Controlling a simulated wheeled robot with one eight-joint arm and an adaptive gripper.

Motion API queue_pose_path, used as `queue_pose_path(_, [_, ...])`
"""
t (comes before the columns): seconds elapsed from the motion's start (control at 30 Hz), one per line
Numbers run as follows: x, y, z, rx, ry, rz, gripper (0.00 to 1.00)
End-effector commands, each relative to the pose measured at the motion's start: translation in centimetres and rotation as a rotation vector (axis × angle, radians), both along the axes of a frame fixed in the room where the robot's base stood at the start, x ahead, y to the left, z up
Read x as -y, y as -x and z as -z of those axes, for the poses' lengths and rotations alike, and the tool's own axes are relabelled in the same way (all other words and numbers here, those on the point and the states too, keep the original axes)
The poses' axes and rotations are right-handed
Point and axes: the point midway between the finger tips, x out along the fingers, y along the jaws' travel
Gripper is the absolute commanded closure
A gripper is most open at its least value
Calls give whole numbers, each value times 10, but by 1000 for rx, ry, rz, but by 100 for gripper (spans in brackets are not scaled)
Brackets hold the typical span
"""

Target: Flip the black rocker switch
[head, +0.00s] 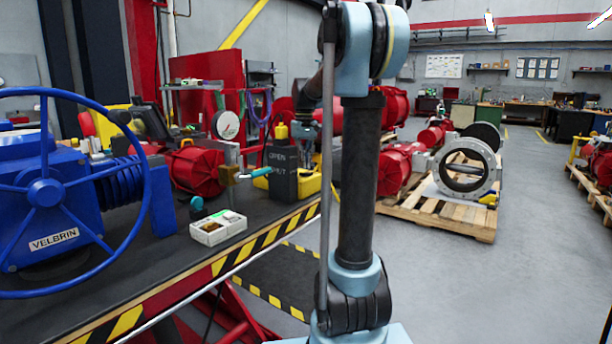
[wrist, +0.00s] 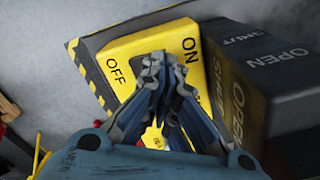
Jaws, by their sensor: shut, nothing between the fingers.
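A yellow switch box (wrist: 130,45) shows in the wrist view, with OFF printed on its left part and ON on its right part. My gripper (wrist: 164,62) is shut and empty, with its fingertips over the face between the two words. Whether the fingertips touch the box I cannot tell. In the head view part of the yellow box (head: 312,184) shows behind a dark box, and my arm stands in front at its right.
The dark box (wrist: 270,65) marked OPEN and SHUT stands close to the right of the yellow box. In the head view a blue handwheel valve (head: 48,190) and a small white tray (head: 218,229) are on the striped-edge bench (head: 150,270).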

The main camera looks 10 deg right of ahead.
Motion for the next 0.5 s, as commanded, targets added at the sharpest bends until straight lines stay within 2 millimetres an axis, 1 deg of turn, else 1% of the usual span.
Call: queue_pose_path(0.5, [0, 0, 6, 0, 0, 0, 100])
